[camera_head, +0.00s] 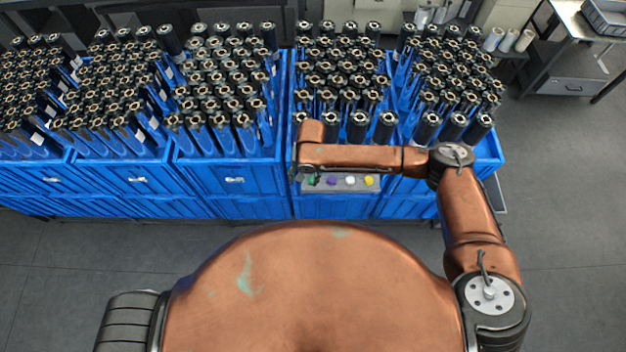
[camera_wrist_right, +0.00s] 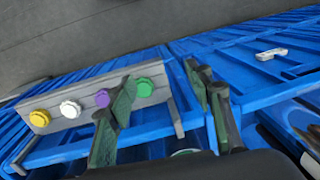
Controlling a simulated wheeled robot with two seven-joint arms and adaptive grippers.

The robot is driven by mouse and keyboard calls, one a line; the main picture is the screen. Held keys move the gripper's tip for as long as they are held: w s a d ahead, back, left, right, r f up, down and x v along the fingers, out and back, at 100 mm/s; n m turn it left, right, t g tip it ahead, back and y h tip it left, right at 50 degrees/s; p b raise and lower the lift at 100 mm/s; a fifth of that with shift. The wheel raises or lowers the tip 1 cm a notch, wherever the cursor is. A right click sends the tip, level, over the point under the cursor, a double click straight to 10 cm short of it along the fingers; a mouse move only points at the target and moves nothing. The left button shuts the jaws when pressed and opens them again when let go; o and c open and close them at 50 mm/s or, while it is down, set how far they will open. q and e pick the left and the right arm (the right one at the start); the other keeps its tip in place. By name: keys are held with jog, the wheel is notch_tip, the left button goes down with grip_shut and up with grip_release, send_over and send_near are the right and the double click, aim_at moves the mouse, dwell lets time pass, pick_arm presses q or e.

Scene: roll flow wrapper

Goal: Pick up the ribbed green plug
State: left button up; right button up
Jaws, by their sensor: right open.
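The ribbed green plug (camera_wrist_right: 144,87) sits at one end of a grey bar-shaped holder (camera_wrist_right: 84,101) in the right wrist view. A purple plug (camera_wrist_right: 102,98), a white plug (camera_wrist_right: 70,108) and a yellow plug (camera_wrist_right: 40,118) share the holder. My right gripper (camera_wrist_right: 163,82) is open and empty. In the right wrist view the green plug shows between its fingertips, close to the left finger; I cannot tell whether they touch. In the head view the green plug (camera_head: 313,180) is partly hidden by my right wrist. My left gripper is not in view.
The holder is at the front side of blue crates (camera_head: 232,180) packed with upright dark rolls (camera_head: 340,75). Grey floor (camera_head: 570,200) is free at the right. A metal workbench (camera_head: 572,85) and a few pale rolls (camera_head: 508,40) stand at the back right.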

jog(key=w+d, duration=0.1)
jog(key=w+d+r+m+h, duration=0.1)
jog(key=shift+w+d+r, duration=0.1)
jog(key=shift+w+d, duration=0.15)
jog(key=shift+d, duration=0.05)
jog(key=shift+w+d, duration=0.15)
jog(key=shift+d, duration=0.1)
jog(key=f, duration=0.2)
jog(key=f+p, duration=0.1)
jog(key=f, duration=0.4)
jog(key=shift+w+f, duration=0.35)
jog(key=shift+w, duration=0.05)
jog(key=c, duration=0.9)
